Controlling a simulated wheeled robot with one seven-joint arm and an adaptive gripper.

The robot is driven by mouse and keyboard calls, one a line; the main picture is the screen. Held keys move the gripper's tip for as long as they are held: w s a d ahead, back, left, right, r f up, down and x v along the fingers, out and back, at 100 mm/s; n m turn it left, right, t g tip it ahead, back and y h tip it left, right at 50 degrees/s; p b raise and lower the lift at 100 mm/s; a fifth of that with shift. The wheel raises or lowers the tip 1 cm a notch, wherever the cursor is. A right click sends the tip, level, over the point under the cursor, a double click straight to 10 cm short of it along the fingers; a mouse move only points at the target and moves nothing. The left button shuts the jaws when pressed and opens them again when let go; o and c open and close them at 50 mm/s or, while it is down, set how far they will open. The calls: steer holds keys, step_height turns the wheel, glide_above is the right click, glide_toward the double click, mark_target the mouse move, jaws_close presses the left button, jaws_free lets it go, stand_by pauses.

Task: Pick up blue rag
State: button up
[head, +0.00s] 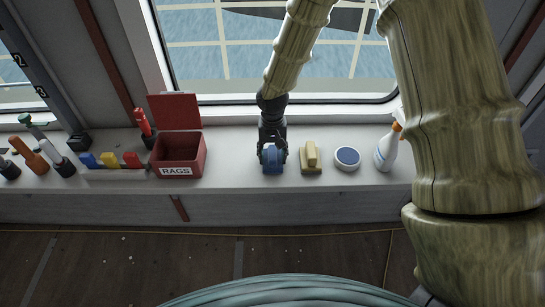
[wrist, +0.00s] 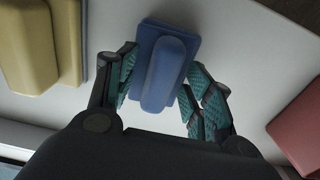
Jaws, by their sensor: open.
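The blue rag (head: 272,161) lies on the white sill, directly under my gripper (head: 272,150). In the wrist view the blue rag (wrist: 162,65) looks like a flat blue pad with a raised ridge. It sits between the teal-padded fingers of my gripper (wrist: 160,90), which are spread apart on its left and right sides. The left finger is very close to the rag's edge; I cannot tell whether it touches. The near end of the rag lies between the fingers, and its far end extends beyond them.
A yellow block (head: 311,159) sits close right of the rag, then a round blue-topped tin (head: 347,158) and a spray bottle (head: 388,149). An open red box labelled RAGS (head: 179,158) stands to the left, with clear sill (head: 232,165) between. The window (head: 225,50) is behind.

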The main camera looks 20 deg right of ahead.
mark_target(273, 153)
steer(key=shift+f, duration=0.1)
steer(key=c, duration=1.1)
steer(key=shift+w+r+b, duration=0.1)
steer(key=shift+r+b, duration=0.75)
steer(key=shift+r, duration=0.9)
steer(key=s+d+b, duration=0.1)
steer(key=s, duration=0.4)
steer(key=s+d+r+b, duration=0.1)
steer(key=s+b, duration=0.1)
steer(key=s, duration=0.3)
steer(key=s+d+b, duration=0.1)
steer(key=s+b, duration=0.1)
steer(key=s, duration=0.3)
steer(key=shift+s+d+r, duration=0.3)
steer(key=shift+s+d, duration=0.05)
steer(key=shift+d, duration=0.05)
